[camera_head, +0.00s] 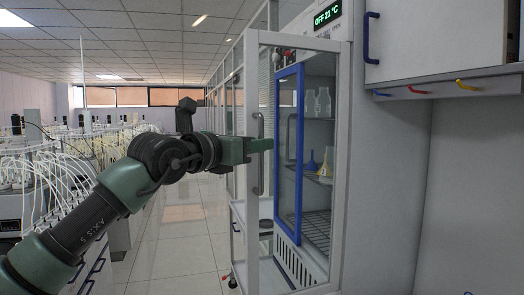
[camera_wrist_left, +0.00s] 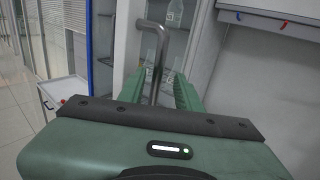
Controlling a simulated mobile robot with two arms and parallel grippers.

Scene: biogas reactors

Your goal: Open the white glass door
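The white glass door (camera_head: 252,85) has a white frame and a clear pane, on the tall cabinet at the centre of the head view. Its grey metal bar handle (camera_head: 261,125) runs vertically along the frame's left side. The handle also shows in the left wrist view (camera_wrist_left: 157,60). My left gripper (camera_head: 262,145) is at the handle's height. In the left wrist view its two green fingers (camera_wrist_left: 157,88) are apart, with the handle between them in the picture. Contact cannot be told. My right gripper is not in view.
A blue-framed panel (camera_head: 298,150) shows at the cabinet, with glassware (camera_head: 322,103) on shelves. A wall cabinet with a blue handle (camera_head: 371,38) and coloured hooks is at the right. A bench with many tubes (camera_head: 60,170) stands at the left. The tiled aisle (camera_head: 180,240) between looks clear.

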